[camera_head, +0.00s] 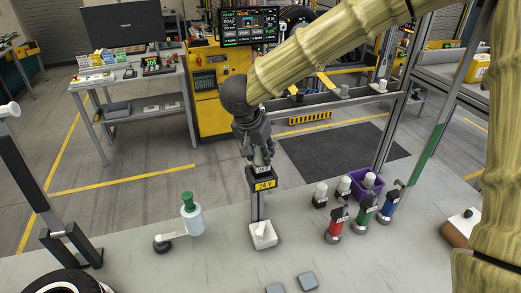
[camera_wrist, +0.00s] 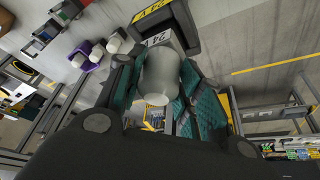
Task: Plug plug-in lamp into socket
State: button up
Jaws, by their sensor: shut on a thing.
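My gripper (camera_head: 261,156) is shut on a pale grey-white lamp (camera_wrist: 160,76), a rounded cylinder between the teal finger pads in the wrist view. The lamp's lower part carries a white 24 V label, which also shows just under my fingers in the head view (camera_head: 263,168). Directly below it is a dark socket box with a yellow 24 V label (camera_head: 265,184), on a grey post with a white foot. The lamp is in line with the box and very close to or touching its top. I cannot tell whether its pins are in, as the contact is hidden.
Two white-topped lamps (camera_head: 320,194) (camera_head: 343,186) stand right of the post, beside a purple bin (camera_head: 366,183). Red (camera_head: 336,226), green (camera_head: 362,216) and blue (camera_head: 387,207) canisters stand near them. A green-topped bottle (camera_head: 191,214) is to the left.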

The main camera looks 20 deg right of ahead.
jog(key=shift+f, duration=0.35)
jog(key=o, duration=1.3)
jog(key=shift+o, duration=0.2)
jog(key=shift+r, duration=0.1)
jog(key=v, duration=1.2)
jog(key=shift+d, duration=0.1)
